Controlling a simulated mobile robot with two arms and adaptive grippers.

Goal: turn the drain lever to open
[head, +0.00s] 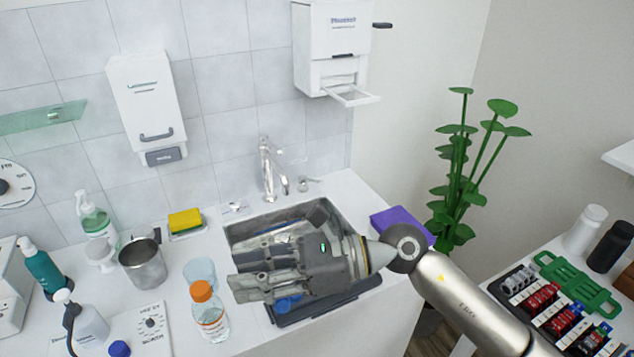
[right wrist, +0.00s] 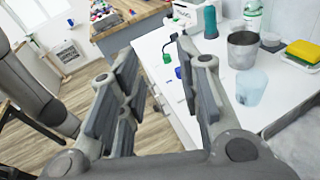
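A grey sink (head: 240,229) is set in the white counter, with a chrome faucet (head: 268,165) behind it. Small chrome fittings stand on either side of the faucet, one on the left (head: 235,206) and one on the right (head: 308,184). I cannot tell which part is the drain lever; my right arm hides much of the basin. My right gripper (head: 238,276) is over the sink, pointing left. In the right wrist view the right gripper (right wrist: 157,50) is open with nothing between its fingers. My left gripper is not in view.
An orange-capped bottle (head: 211,318), a clear cup (head: 200,270) and a metal cup (head: 142,265) stand left of the sink. A yellow sponge (head: 185,220) lies behind them. A purple item (head: 398,223) and plant (head: 456,180) are right of the sink.

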